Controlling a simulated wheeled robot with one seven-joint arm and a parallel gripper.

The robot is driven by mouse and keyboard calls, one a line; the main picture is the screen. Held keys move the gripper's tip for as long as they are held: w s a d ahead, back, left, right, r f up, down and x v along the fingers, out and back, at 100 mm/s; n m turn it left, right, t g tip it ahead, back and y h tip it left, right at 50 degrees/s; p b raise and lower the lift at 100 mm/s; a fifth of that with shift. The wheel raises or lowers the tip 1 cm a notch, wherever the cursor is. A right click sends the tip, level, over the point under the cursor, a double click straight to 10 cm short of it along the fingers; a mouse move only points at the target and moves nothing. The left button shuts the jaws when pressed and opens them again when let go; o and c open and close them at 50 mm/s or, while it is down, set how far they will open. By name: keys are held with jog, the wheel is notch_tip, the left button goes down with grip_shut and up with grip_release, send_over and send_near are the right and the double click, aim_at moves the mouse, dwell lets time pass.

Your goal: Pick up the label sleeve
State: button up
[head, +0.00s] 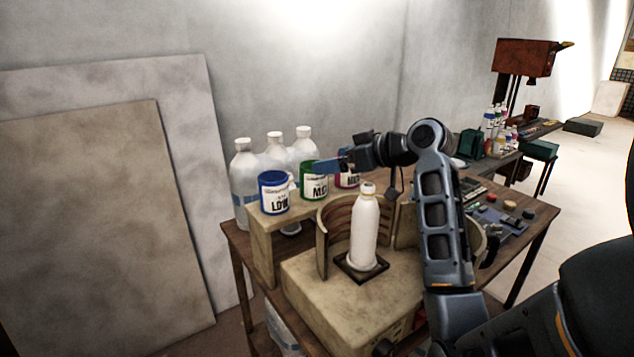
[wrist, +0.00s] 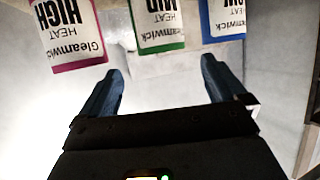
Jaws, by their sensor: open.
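Three label sleeves stand in a row on a tan ledge: a blue-edged LOW sleeve (head: 274,198), a green-edged MID sleeve (head: 314,188) and a pink-edged HIGH sleeve (head: 347,182). The wrist view shows them upside down along its top edge: HIGH (wrist: 70,35) at left, MID (wrist: 158,22) in the middle, LOW (wrist: 222,18) at right. My gripper (head: 326,166) is by the tops of the MID and HIGH sleeves and partly hides them. In the wrist view my gripper (wrist: 160,72) is open, with nothing between its fingers; MID shows beyond the gap.
A white bottle (head: 364,232) stands upright on a dark square plate, with curved tan walls (head: 336,226) around it. Several clear white-capped bottles (head: 274,150) stand behind the sleeves. Small parts and a dark mat (head: 497,222) lie on the table's right side. Large boards lean at left.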

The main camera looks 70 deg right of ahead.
aim_at(322, 198)
jog(key=b+x, duration=0.1)
jog(key=x, duration=0.1)
jog(key=b+x, duration=0.1)
jog(key=x, duration=0.1)
jog(key=shift+w+a+f, duration=0.1)
jog(key=shift+f, duration=0.4)
jog(key=shift+w+f, duration=0.1)
jog(key=shift+w, duration=0.45)
jog(key=shift+c, duration=0.4)
jog(key=c, duration=0.7)
